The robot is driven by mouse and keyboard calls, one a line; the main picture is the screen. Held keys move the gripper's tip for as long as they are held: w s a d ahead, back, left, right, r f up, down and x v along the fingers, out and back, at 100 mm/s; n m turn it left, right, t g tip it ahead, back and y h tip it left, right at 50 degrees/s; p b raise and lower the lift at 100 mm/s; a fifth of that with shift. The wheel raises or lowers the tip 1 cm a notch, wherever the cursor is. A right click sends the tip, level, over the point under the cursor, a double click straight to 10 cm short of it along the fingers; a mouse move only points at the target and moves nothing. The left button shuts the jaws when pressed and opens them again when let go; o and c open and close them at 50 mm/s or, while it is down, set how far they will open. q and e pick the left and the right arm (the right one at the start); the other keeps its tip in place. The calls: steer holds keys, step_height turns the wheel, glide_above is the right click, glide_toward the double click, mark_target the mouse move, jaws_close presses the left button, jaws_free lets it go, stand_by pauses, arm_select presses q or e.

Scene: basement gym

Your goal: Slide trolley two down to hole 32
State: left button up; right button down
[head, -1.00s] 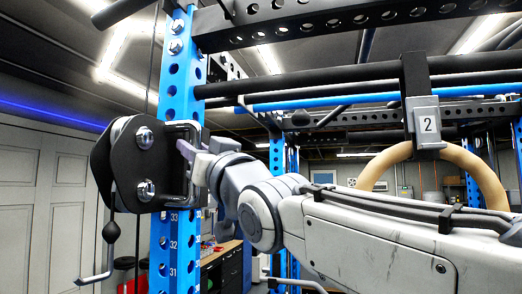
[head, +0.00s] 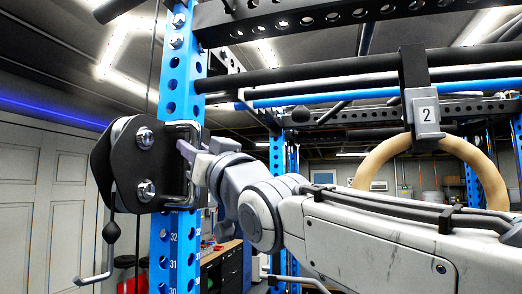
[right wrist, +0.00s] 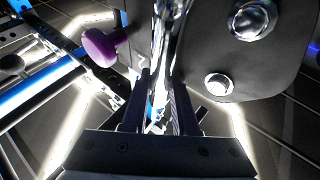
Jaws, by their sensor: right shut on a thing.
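The trolley (head: 128,165) is a black plate with two big chrome bolts, sitting around the blue upright (head: 172,78). A U-shaped handle (head: 183,124) stands out on its right side. My right gripper (head: 188,154) is shut on this handle. The right wrist view shows a bright bar between its fingers (right wrist: 164,100), with the trolley's plate (right wrist: 270,60) to the right and a purple knob (right wrist: 100,47) to the left. My left gripper is out of view.
A grey plate marked 2 (head: 426,115) hangs from the dark crossbar at right, with a wooden ring (head: 480,165) behind. A cable and a hooked rod (head: 108,262) hang by the trolley's left side. White doors (head: 45,190) stand behind at left.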

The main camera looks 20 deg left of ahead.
step_height(320, 180, down, 14)
steer(key=b, duration=1.2)
steer(key=shift+r, duration=0.25)
steer(key=c, duration=0.7)
jaws_free()
steer(key=b+v, duration=0.5)
steer(key=v, duration=0.5)
steer(key=shift+s+d, duration=0.1)
steer(key=shift+d, duration=0.1)
